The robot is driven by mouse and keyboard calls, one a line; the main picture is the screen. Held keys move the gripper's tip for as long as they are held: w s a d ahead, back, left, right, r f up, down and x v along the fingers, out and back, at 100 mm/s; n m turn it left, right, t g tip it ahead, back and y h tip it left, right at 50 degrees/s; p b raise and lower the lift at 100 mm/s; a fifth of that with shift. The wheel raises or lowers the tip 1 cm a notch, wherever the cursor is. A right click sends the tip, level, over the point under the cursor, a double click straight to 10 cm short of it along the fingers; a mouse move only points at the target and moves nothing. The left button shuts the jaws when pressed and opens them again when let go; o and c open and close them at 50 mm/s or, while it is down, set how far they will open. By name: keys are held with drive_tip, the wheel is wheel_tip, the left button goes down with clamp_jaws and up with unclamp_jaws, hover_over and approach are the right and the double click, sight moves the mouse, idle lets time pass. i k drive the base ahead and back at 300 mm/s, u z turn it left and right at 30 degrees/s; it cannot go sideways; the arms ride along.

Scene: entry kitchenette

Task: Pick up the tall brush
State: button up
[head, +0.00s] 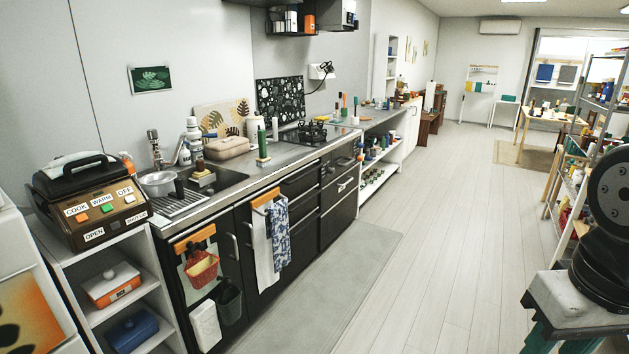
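Several slim upright things stand on the far part of the counter, among them one with an orange-red top (344,101) and a teal one (356,106); they look like brushes, but are too small to be sure. A green upright thing (262,143) stands nearer, at the counter's front edge beside the beige bag; it may also be a brush. I cannot tell which is the tall brush. Dark links of my arm show at the right edge. My gripper's fingers are not in view, and nothing held shows.
The counter (225,181) holds a sink, a metal pot (159,184), a beige bag (228,147) and a black hob (311,132). Towels (264,250) hang from its front. A loaded shelf rack (571,185) stands right. The pale floor (440,235) between is clear, with a grey mat (325,285).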

sight(263, 160)
drive_tip(key=z, duration=0.1)
drive_tip(key=i, duration=2.2)
drive_tip(key=u, duration=0.75)
drive_tip(key=i, duration=1.65)
drive_tip(key=u, duration=0.55)
